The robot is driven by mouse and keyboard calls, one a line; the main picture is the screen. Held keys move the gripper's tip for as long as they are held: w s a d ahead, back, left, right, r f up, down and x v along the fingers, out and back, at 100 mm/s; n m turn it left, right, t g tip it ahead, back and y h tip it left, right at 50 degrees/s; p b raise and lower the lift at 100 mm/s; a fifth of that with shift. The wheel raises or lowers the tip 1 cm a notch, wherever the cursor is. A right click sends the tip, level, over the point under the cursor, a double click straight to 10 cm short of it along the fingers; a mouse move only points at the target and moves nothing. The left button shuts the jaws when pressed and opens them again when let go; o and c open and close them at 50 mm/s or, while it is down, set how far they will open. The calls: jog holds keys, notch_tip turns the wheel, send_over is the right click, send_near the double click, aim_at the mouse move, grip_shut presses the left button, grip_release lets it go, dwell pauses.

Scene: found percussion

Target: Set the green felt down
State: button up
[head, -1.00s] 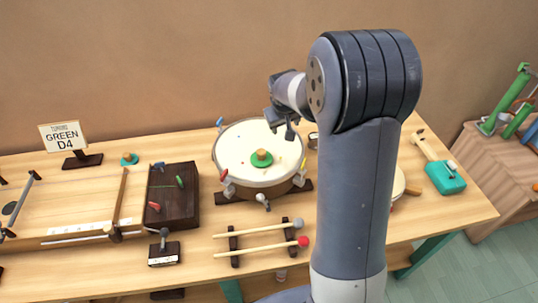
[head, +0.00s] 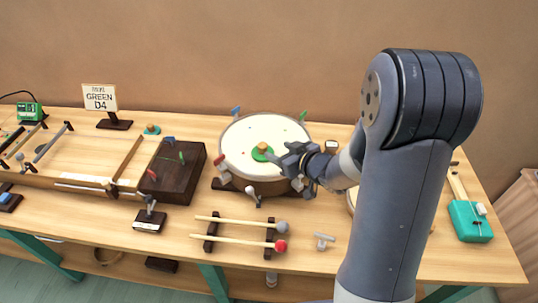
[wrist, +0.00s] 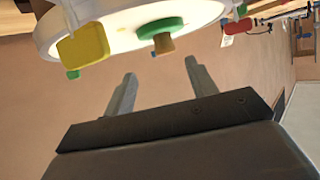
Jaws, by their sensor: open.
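The green felt (head: 269,157) is a round green disc with a wooden knob, lying on the pale head of a round drum (head: 240,140). It also shows in the wrist view (wrist: 160,27), with its knob pointing towards my gripper. My gripper (head: 284,157) is open and empty over the drum's right side, close to the right of the felt. In the wrist view my two fingers (wrist: 160,72) are apart, with the felt beyond the gap between their tips. I cannot tell whether a finger touches it.
Coloured clips (head: 225,177) stand around the drum rim. Two mallets (head: 240,231) lie on a rack in front. A dark wooden box (head: 172,180) is to the left. A "GREEN D4" sign (head: 99,98) and a small teal disc (head: 152,130) stand further left.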

aim_at(260, 146)
jog(key=shift+s+a, duration=0.15)
jog(key=shift+a, duration=0.1)
jog(key=x, duration=0.5)
jog(key=shift+a, duration=0.1)
jog(key=shift+f+p+x, duration=0.2)
jog(key=shift+p+x, duration=0.4)
jog(key=shift+x, duration=2.2)
jog(key=shift+s, duration=0.2)
jog(key=shift+c, duration=0.2)
jog(key=shift+s+f, duration=0.1)
jog(key=c, duration=1.1)
notch_tip(260, 146, up, 10)
jog(key=shift+r+p, duration=0.1)
jog(key=shift+p, duration=0.4)
